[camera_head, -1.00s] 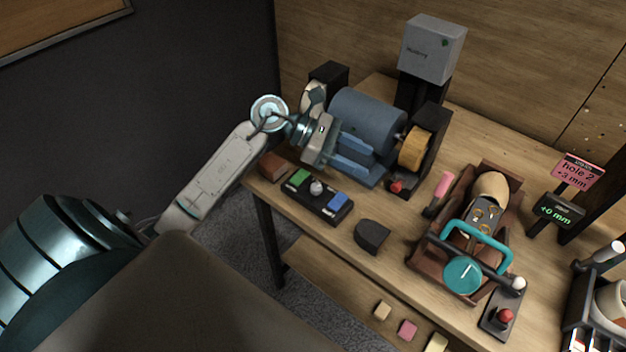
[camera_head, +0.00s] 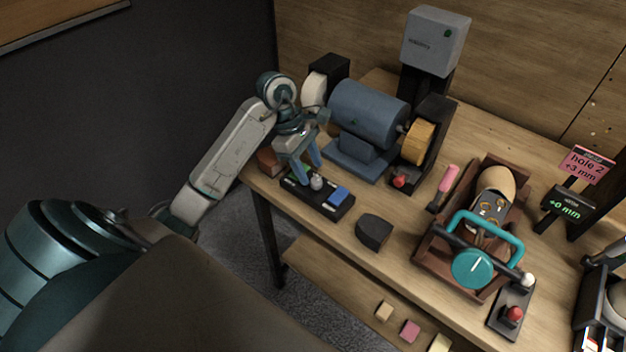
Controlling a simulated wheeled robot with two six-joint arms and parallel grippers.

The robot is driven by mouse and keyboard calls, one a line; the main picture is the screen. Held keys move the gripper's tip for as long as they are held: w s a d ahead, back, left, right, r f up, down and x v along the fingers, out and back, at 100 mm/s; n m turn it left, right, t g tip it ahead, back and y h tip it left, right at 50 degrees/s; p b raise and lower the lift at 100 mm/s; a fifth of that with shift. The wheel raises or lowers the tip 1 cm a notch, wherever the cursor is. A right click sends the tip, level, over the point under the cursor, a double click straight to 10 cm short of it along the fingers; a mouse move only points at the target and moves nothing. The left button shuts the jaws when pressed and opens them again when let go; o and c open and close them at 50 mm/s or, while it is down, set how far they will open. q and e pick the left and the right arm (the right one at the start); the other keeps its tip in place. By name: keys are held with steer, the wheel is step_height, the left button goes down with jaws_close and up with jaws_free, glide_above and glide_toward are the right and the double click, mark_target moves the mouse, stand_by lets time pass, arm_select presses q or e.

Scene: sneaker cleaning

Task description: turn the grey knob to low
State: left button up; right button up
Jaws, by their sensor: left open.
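The grey knob (camera_head: 316,182) stands in the middle of a black control box (camera_head: 334,208) near the table's front left edge. A blue block (camera_head: 339,195) is on the box to the right of the knob. I cannot tell whether a finger touches the knob or the box.
A blue motor (camera_head: 367,113) with a tan wheel (camera_head: 418,143) stands behind the box. A dark block (camera_head: 374,233) lies to its right. A brown tray (camera_head: 443,258) with a teal-handled clamp (camera_head: 473,268) is farther right. A brown block (camera_head: 267,160) sits beside my gripper.

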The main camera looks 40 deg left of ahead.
mark_target(315, 180)
arm_select(q)
steer(key=shift+b+x, duration=0.35)
steer(key=shift+x, duration=0.9)
steer(key=shift+d+f, duration=0.1)
steer(key=shift+f, duration=0.15)
arm_select(e)
steer(key=shift+w+f, duration=0.55)
steer(key=shift+f, duration=0.05)
arm_select(q)
steer(key=shift+c, duration=0.5)
arm_select(e)
steer(key=shift+s, duration=0.15)
